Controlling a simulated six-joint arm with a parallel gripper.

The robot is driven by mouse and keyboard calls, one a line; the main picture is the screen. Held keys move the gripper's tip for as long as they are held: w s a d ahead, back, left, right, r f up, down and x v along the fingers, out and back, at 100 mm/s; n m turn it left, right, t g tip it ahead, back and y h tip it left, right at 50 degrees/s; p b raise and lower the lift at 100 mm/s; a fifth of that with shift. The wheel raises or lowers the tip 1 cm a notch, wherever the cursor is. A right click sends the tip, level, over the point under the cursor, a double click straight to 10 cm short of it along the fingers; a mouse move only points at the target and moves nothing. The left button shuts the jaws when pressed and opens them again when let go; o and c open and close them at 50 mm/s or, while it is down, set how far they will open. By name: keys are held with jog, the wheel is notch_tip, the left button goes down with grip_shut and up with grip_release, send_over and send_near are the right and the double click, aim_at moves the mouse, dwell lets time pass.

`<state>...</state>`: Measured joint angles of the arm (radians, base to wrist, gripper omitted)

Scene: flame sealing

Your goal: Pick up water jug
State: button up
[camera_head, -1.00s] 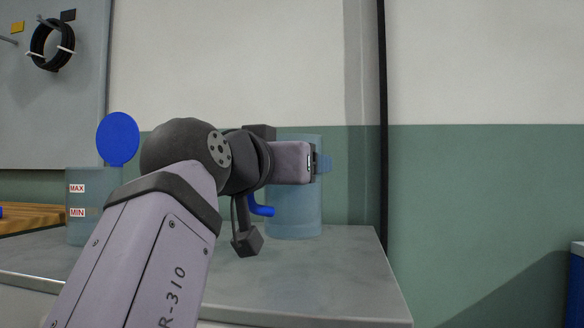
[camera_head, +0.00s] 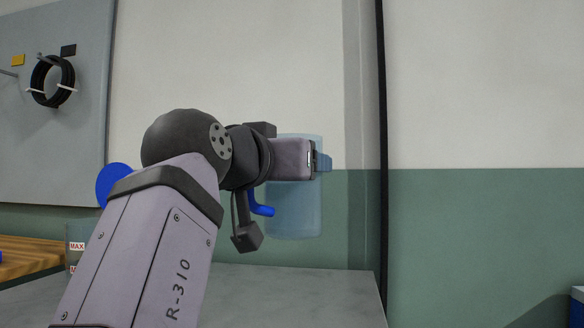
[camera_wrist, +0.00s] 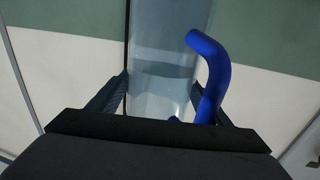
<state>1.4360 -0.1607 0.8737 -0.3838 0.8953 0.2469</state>
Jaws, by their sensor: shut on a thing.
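The water jug is a translucent pale-blue cylinder (camera_head: 296,222) with a blue handle (camera_head: 262,210). In the head view it is upright and partly hidden behind my wrist. Its base shows against the green wall, above the grey table top (camera_head: 300,292). My gripper (camera_head: 324,162) is shut on the jug. In the wrist view, the fingers of my gripper (camera_wrist: 162,96) are on either side of the jug (camera_wrist: 162,70), and the curved blue handle (camera_wrist: 210,70) rises at the right.
A second container (camera_head: 76,244) with a MAX label stands at the left, partly hidden by my arm; a round blue disc (camera_head: 112,182) shows above it. A wooden board (camera_head: 28,256) lies at the far left. A blue object (camera_head: 577,310) is at the lower right.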

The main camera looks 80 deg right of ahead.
jog(key=shift+r+p, duration=0.9)
jog(key=shift+r, duration=0.6)
jog(key=shift+r, duration=0.15)
